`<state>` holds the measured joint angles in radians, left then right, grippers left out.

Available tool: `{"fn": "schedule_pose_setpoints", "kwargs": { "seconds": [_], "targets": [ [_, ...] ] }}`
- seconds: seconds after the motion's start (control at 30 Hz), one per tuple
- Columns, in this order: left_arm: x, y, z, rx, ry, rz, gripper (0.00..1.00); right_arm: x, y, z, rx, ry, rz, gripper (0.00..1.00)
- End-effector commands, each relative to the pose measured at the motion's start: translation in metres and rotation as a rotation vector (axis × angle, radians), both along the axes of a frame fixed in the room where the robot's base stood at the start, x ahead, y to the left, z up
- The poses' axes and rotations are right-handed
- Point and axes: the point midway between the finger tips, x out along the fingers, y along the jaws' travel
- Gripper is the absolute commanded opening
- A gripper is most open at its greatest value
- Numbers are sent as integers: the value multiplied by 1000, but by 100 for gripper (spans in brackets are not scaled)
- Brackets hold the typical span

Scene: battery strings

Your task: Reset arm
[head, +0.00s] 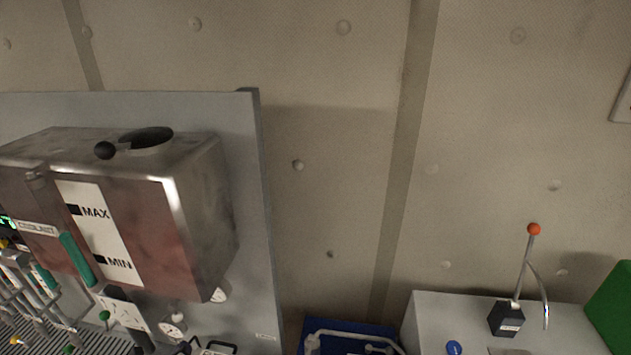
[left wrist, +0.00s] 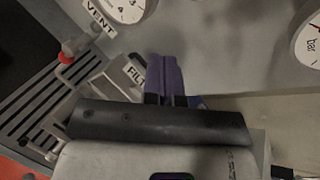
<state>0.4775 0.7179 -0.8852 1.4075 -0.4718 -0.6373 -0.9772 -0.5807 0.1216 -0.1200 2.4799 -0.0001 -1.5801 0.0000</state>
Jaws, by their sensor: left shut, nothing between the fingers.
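My left gripper shows in the left wrist view, with its purple fingers (left wrist: 166,72) together and nothing between them. Its dark body crosses the lower middle of that view. The fingers are in front of a grey panel, beside a FILL label (left wrist: 135,75) that they partly cover. I cannot clearly make out the left gripper in the head view. My right gripper is in neither view.
A metal coolant tank (head: 150,215) marked MAX and MIN hangs on a grey panel (head: 245,150) at left. Gauges (left wrist: 127,8) and a slatted grate (left wrist: 35,115) are near my left gripper. A lever with an orange knob (head: 534,229) stands at right. A green box (head: 612,310) is beyond it.

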Motion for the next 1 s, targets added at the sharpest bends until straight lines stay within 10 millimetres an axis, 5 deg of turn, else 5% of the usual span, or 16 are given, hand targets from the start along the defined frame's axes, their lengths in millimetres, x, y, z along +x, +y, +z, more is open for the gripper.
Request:
{"fn": "schedule_pose_setpoints", "kwargs": {
  "seconds": [0.17,0.27,0.43,0.6,0.73,1.0],
  "targets": [
    [-12,-12,51,-509,-111,384,0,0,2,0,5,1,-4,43],
    [-22,-38,98,-852,-188,571,0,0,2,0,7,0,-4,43],
    [-78,-90,133,-1316,-156,821,0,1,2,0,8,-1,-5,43],
    [-164,-127,133,-1594,14,998,0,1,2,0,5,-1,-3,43],
    [-220,-136,123,-1734,100,1087,0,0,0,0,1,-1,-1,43],
    [-321,-131,56,-1759,199,1415,0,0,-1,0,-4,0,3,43]
  ]
}}
